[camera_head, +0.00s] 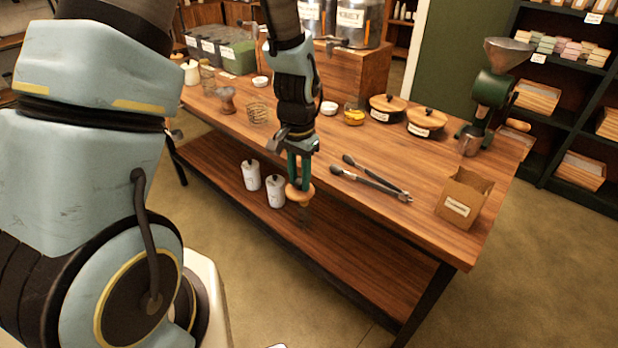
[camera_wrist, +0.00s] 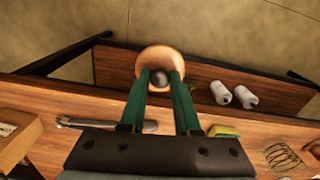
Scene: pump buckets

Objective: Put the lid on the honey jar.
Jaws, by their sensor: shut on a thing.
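My gripper (camera_head: 299,180) is shut on the dark knob of a round wooden lid (camera_head: 300,194), which it holds out past the table's near edge. In the wrist view the lid (camera_wrist: 160,55) lies between and beyond the green fingertips of my gripper (camera_wrist: 160,78). A faint, blurred shape shows just under the lid in the head view; I cannot tell what it is. A large container (camera_head: 362,22) on a wooden box at the back has a label that seems to read HONEY. I cannot tell whether it is the honey jar; its top is cut off.
The wooden table (camera_head: 400,165) carries tongs (camera_head: 370,178), a small cardboard box (camera_head: 465,195), lidded dark pots (camera_head: 427,122), a yellow-filled bowl (camera_head: 354,115) and a green grinder (camera_head: 490,95). Two white jars (camera_head: 275,191) stand on the lower shelf (camera_head: 340,242).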

